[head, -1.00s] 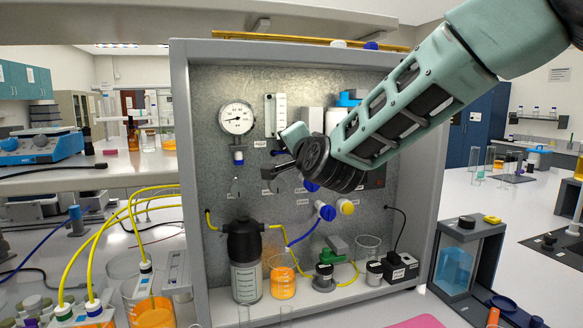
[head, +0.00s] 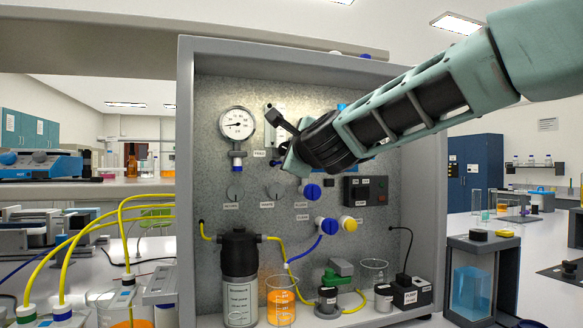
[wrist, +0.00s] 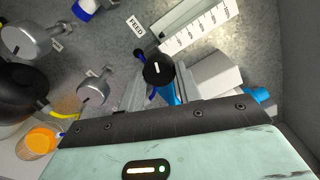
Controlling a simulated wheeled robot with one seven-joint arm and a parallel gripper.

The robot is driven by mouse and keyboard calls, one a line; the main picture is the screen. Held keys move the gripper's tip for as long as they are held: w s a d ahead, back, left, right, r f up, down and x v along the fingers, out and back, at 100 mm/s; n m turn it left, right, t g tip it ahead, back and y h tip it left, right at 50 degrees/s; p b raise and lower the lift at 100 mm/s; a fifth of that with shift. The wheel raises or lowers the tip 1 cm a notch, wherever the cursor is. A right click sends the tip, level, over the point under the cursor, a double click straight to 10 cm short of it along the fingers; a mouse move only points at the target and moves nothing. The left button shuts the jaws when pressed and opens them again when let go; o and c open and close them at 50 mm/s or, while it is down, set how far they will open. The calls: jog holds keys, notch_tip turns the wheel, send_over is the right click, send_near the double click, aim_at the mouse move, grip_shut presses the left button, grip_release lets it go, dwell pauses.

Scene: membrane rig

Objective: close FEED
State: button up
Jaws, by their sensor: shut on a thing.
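The FEED label (wrist: 137,27) shows at the top of the wrist view, on the grey metal panel. Beside it is a round black knob (wrist: 158,69) with a white line on its face, at the end of a white scale strip (wrist: 200,27). My gripper (wrist: 155,88) reaches to the panel and is shut on this knob. Blue parts show just behind the knob. In the head view my gripper (head: 281,142) is at the panel right of the round gauge (head: 237,124). My gripper and wrist hide the knob there.
Grey round knobs (head: 235,192) and blue-capped valves (head: 312,192) sit below my gripper. A dark bottle (head: 240,280), an orange-filled beaker (head: 281,303) and yellow tubing stand on the rig floor. The grey frame's right side wall (head: 425,170) is under my arm.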

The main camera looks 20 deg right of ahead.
jog(key=m+b, duration=0.2)
jog(key=m, duration=0.2)
jog(key=m+b, duration=0.3)
jog(key=m, duration=0.1)
jog(key=m+b, duration=0.3)
jog(key=m, duration=0.2)
jog(key=shift+a+f, duration=0.1)
jog(key=shift+f, duration=0.15)
jog(key=shift+m, duration=0.3)
jog(key=o, duration=0.9)
jog(key=shift+w, duration=0.1)
jog(key=shift+o, duration=0.2)
jog(key=shift+r, duration=0.1)
